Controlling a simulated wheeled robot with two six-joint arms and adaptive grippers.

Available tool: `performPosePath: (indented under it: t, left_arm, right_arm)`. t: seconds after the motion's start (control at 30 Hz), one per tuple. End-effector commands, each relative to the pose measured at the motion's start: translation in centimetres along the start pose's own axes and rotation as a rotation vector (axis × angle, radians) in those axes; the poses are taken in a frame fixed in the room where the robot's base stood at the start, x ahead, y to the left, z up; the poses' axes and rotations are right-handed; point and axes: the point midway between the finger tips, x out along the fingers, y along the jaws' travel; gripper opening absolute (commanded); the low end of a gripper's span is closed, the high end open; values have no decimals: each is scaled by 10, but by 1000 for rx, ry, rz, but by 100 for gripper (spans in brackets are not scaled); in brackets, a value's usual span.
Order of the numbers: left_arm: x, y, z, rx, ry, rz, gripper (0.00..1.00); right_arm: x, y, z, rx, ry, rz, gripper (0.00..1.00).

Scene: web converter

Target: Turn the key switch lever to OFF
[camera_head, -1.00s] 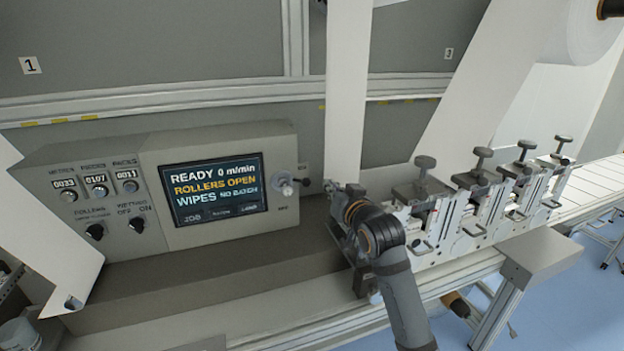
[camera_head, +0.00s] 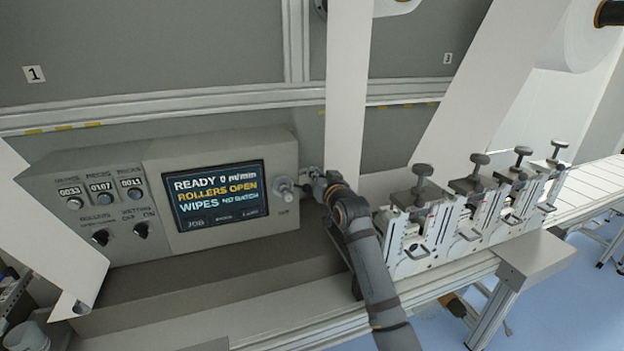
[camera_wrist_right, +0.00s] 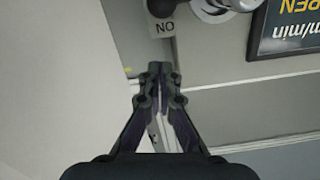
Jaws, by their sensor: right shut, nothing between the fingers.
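The key switch (camera_head: 284,188) is a round silver knob on the panel's right side, just right of the display. A small label (camera_head: 285,211) below it appears to read OFF. The right wrist view shows part of the switch (camera_wrist_right: 228,5) at the top edge, with a dark lever end (camera_wrist_right: 160,7) at an upside-down ON label (camera_wrist_right: 165,27). My right gripper (camera_head: 312,180) is just right of the switch. In the right wrist view its fingertips (camera_wrist_right: 160,72) are shut together and empty, apart from the lever. My left gripper is not in view.
The display (camera_head: 217,193) reads READY, ROLLERS OPEN. Black rotary knobs (camera_head: 141,230) and counters (camera_head: 100,186) sit at its left. A white web (camera_head: 345,90) hangs close behind my right gripper. Clamp units (camera_head: 420,215) stand to the right. The ledge (camera_head: 200,280) below the panel is clear.

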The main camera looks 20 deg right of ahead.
Motion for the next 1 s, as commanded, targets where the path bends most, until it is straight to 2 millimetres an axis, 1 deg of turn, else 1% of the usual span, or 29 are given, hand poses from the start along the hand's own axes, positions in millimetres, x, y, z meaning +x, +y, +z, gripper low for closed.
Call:
performPosePath:
  t: [0.03, 0.1, 0.2, 0.33, 0.77, 1.0]
  left_arm:
    - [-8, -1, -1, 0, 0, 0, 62]
    - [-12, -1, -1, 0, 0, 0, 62]
    - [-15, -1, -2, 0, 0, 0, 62]
    - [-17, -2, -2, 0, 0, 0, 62]
    - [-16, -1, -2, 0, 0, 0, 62]
    - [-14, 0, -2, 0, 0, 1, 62]
  right_arm:
    - [4, -1, 5, 2, -6, 0, 0]
    - [6, 0, 17, 2, -6, 1, 0]
    - [9, 0, 28, 1, -2, 0, 0]
    - [10, 0, 38, 0, -1, 0, 0]
    - [10, 2, 40, 4, 0, 0, 0]
    - [10, 13, 41, 52, 1, -2, 0]
